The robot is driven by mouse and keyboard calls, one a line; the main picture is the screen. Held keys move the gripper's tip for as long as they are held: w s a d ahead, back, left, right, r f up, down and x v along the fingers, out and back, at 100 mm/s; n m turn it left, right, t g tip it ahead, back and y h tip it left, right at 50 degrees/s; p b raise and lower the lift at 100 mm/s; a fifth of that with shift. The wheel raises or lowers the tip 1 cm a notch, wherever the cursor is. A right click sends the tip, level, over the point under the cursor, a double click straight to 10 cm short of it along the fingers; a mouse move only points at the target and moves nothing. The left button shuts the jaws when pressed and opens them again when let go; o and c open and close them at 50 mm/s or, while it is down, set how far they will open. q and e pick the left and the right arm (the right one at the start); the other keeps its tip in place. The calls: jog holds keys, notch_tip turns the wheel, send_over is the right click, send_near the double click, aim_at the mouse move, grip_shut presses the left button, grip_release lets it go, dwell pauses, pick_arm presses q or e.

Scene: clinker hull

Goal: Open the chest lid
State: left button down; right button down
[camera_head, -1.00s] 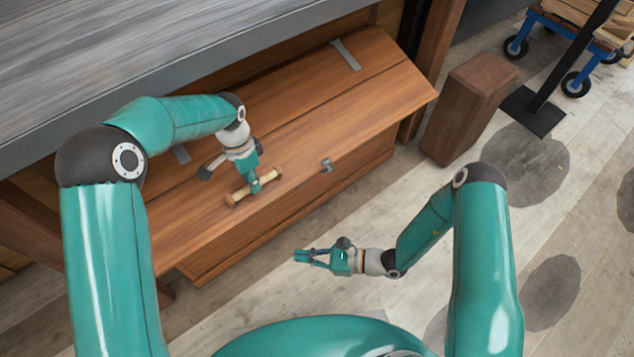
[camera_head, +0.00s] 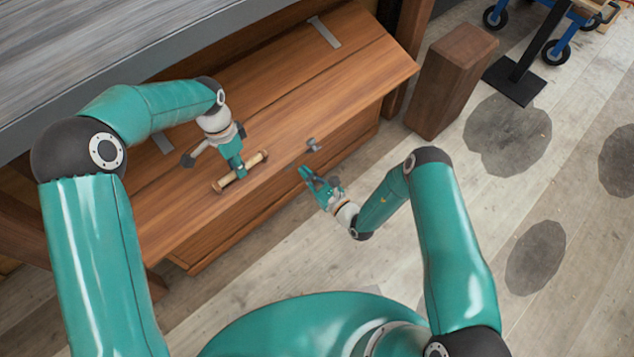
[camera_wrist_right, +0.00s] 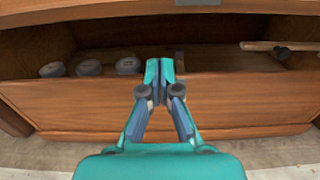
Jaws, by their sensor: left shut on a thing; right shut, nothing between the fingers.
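The wooden chest's lid (camera_head: 330,85) slopes towards me in the head view, partly raised, with a dark gap under it in the right wrist view. A pale bar handle (camera_head: 222,184) sits on the lid. My left gripper (camera_head: 238,174) is shut on the handle's middle and hides that part. A grey latch (camera_head: 313,145) is on the lid's front edge. My right gripper (camera_head: 305,171) is just in front of the chest, near the latch. Its fingertips (camera_wrist_right: 160,70) are together and empty in the right wrist view, in front of the opening.
Inside the chest are several round grey-topped things (camera_wrist_right: 90,67) and a pale rod (camera_wrist_right: 265,46). The chest's front wall (camera_wrist_right: 80,105) spans the wrist view. A grey bench top (camera_head: 120,60) overhangs behind. A wooden block (camera_head: 450,80) stands at right.

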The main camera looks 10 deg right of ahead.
aim_at(300, 156)
pick_arm(q)
jog(key=shift+w+a+r, duration=0.2)
jog(key=shift+w+a, duration=0.1)
jog(key=shift+w, duration=0.15)
pick_arm(e)
jog(key=shift+w+a+r, duration=0.1)
jog(key=shift+w+r, duration=0.1)
jog(key=shift+r, duration=0.45)
jog(key=shift+w+a+r, duration=0.1)
jog(key=shift+w+r, duration=0.05)
jog(key=shift+r, duration=0.45)
jog(key=shift+w+a+r, duration=0.1)
jog(key=shift+w+r, duration=0.1)
jog(key=shift+r, duration=0.45)
pick_arm(q)
jog(key=shift+s+d+f, duration=0.1)
pick_arm(e)
jog(key=shift+s+d+r, duration=0.1)
jog(key=shift+s+r, duration=0.05)
jog(key=shift+r, duration=0.5)
jog(key=shift+s+d+r, duration=0.1)
jog(key=shift+r, duration=0.5)
pick_arm(q)
jog(key=c, duration=1.1)
grip_release()
jog(key=shift+f, duration=0.15)
jog(key=shift+o, duration=0.2)
pick_arm(e)
jog(key=shift+w+a+f, duration=0.1)
jog(key=shift+f, duration=0.1)
